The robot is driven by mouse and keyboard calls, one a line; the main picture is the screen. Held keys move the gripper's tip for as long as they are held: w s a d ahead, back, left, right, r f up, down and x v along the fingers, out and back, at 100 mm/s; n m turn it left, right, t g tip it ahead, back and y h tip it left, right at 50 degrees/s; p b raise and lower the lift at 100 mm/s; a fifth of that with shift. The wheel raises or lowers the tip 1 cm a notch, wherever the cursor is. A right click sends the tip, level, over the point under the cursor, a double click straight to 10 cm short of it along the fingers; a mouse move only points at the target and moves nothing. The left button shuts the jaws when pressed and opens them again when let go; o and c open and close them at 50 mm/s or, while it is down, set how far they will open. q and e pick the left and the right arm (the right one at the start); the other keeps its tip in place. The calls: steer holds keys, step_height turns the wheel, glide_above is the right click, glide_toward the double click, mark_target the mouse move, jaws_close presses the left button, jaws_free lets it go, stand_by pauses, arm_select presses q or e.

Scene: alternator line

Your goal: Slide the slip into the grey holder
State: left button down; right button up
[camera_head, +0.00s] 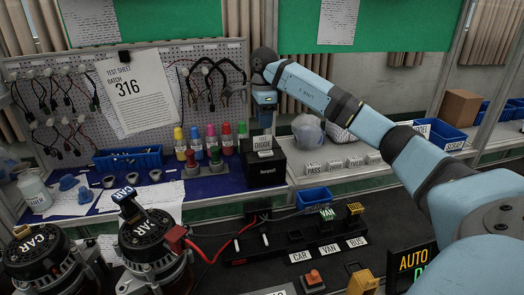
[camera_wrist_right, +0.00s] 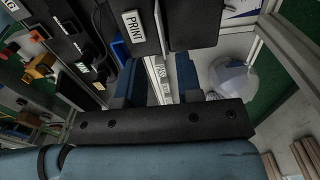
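A small white slip reading DIODE (camera_head: 263,143) stands at the top of the black printer (camera_head: 266,172) in the head view. My right gripper (camera_head: 264,110) points down just above the slip. In the right wrist view its two blue fingers (camera_wrist_right: 160,80) are apart, and I see no slip held between them. Several small pale label stands (camera_head: 335,166), one reading PASS, are in a row on the counter right of the printer; I cannot tell whether one is the grey holder. My left gripper is out of view.
A PRINT label (camera_wrist_right: 134,26) shows in the wrist view. A blue bin (camera_head: 314,197) lies right of the printer. Colored bottles (camera_head: 211,140) stand left of it. Two alternators (camera_head: 152,240) and a black panel with CAR, VAN and BUS labels (camera_head: 330,250) are nearer me.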

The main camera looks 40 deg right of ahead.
mark_target(263, 139)
steer(key=shift+w+f+b, duration=0.15)
steer(key=shift+f+b, duration=0.2)
steer(key=shift+f, duration=3.2)
jaws_close()
